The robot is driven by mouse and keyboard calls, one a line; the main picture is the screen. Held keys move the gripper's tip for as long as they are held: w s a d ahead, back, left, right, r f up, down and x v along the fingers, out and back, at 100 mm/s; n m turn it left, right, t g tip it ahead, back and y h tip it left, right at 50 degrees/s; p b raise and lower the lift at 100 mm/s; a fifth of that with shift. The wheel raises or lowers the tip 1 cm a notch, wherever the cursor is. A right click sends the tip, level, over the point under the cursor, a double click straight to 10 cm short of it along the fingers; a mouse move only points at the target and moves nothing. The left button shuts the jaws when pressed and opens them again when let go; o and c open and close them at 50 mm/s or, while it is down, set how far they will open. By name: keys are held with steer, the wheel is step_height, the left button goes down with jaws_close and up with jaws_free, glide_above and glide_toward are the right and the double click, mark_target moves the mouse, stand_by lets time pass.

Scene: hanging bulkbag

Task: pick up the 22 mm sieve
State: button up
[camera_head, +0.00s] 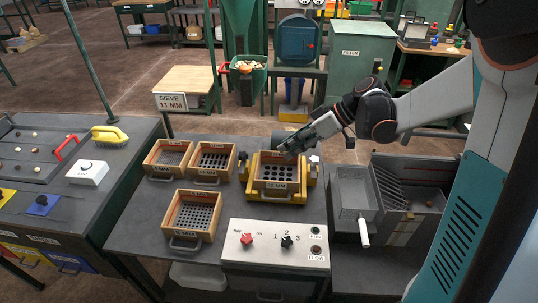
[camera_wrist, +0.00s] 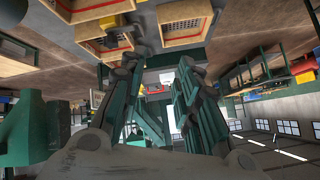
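Four wooden-framed sieves show in the head view. The one with the largest holes, apparently the 22 mm sieve (camera_head: 275,185), sits in a yellow holder (camera_head: 292,198) on the grey bench; its label is too small to read surely. My gripper (camera_head: 290,148) is over the back right of this holder, apart from the sieve's front handle. In the wrist view my gripper (camera_wrist: 163,62) has its two fingers spread with nothing between them. That view looks upside down and shows two wooden-framed sieves at its top, a nearer one (camera_wrist: 186,40) and another (camera_wrist: 108,52).
Finer sieves stand at the back left (camera_head: 167,158), back middle (camera_head: 212,162) and front left (camera_head: 193,215). A sign (camera_head: 173,102) reads "SIEVE 11 MM". A control box (camera_head: 274,245) stands in front, and a grey scoop-like tray (camera_head: 353,195) to the right.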

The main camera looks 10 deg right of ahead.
steer(key=w+d+f+n+t+y+b, duration=0.1)
steer(key=d+f+n, duration=0.1)
steer(key=d+f, duration=0.35)
steer(key=w+d+f+n+y+b, duration=0.1)
steer(key=d+f+n+y+b, duration=0.15)
steer(key=f, duration=0.55)
steer(key=b, duration=0.1)
glide_toward(277, 181)
steer(key=shift+h, duration=0.45)
steer(key=x, duration=0.5)
steer(key=shift+w+a, duration=0.1)
steer(key=shift+w, duration=0.1)
steer(key=b+x, duration=0.1)
steer(key=x, duration=0.1)
steer(key=b+x, duration=0.1)
steer(key=x, duration=0.2)
steer(key=shift+s+a+f, duration=0.1)
steer(key=shift+s+a, duration=0.1)
jaws_close()
